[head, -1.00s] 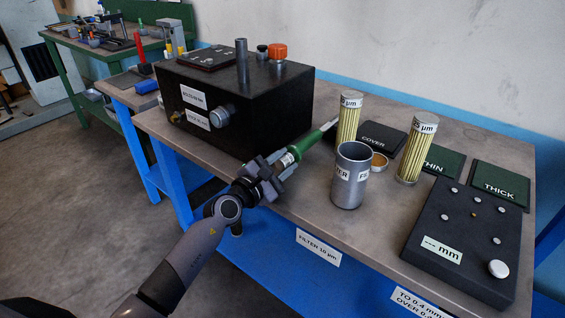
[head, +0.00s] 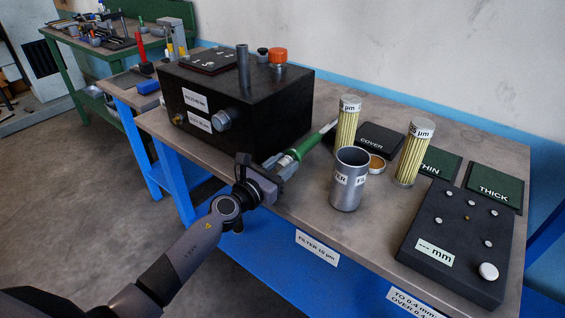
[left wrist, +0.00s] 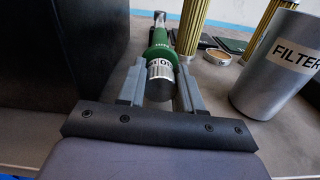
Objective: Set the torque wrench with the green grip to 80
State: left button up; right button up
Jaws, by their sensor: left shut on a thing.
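The torque wrench with the green grip (head: 303,146) lies on the table, its metal shaft pointing away to the back right. My left gripper (head: 279,166) is shut on the knob end of the wrench. Its two fingers (left wrist: 160,92) stand on either side of the knob in the left wrist view. The set value cannot be read. My right gripper is not in view.
A large black box (head: 240,105) stands close behind the left gripper. A metal filter cup (head: 348,190) stands to the right of the wrench, with two yellow pleated filters (head: 348,128) behind. A dark gauge block (head: 455,270) lies at right. The table's front edge is beneath the gripper.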

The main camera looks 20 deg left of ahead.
pick_arm(q)
jog(key=shift+n, duration=1.6)
jog(key=shift+a, duration=0.1)
jog(key=o, duration=1)
jog(key=shift+o, duration=0.2)
jog(key=shift+s+a+p, duration=0.2)
jog(key=shift+s+p, duration=0.25)
jog(key=shift+s, duration=0.15)
jog(key=shift+p+v, duration=0.35)
jog(key=shift+v, duration=2.6)
